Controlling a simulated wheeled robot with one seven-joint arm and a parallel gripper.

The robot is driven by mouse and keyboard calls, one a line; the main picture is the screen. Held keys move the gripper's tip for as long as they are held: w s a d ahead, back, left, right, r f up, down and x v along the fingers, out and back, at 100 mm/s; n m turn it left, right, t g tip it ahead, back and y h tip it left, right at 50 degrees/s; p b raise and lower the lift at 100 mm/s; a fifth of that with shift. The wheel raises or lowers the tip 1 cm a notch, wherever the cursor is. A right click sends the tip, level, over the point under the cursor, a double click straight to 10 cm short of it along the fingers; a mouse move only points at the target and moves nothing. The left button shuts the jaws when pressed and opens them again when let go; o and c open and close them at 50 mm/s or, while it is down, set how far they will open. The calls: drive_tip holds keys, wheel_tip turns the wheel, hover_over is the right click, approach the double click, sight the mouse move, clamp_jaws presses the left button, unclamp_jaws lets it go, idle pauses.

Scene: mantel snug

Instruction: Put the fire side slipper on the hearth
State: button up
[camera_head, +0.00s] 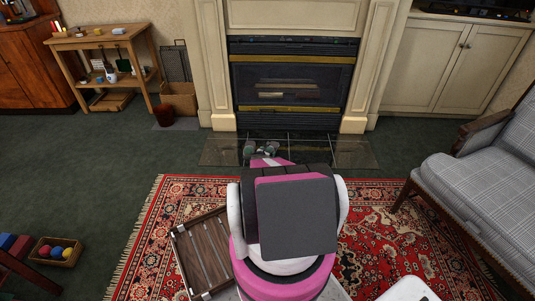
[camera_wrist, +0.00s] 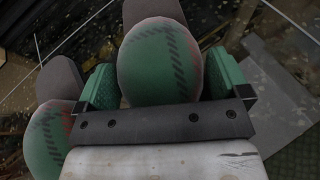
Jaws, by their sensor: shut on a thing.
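A green slipper with a dark stitched band (camera_wrist: 160,62) sits between the green finger pads of my gripper (camera_wrist: 162,82), which is shut on it. A second, similar slipper (camera_wrist: 45,140) lies beside it at the lower left of the wrist view, partly cut off. In the head view the two slippers show small and side by side over the dark tiled hearth (camera_head: 318,152) in front of the fireplace. My pink and grey arm reaches toward them and hides part of that spot. I cannot tell whether the held slipper touches the tiles.
The fireplace (camera_head: 290,85) stands behind the hearth. A red patterned rug (camera_head: 390,215) lies in front. A dark slatted wooden tray (camera_head: 200,250) is left of my arm. A grey sofa (camera_head: 480,190) is at right, a wooden side table (camera_head: 100,40) at far left.

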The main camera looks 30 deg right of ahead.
drive_tip(key=o, duration=0.6)
drive_tip(key=shift+f, duration=0.1)
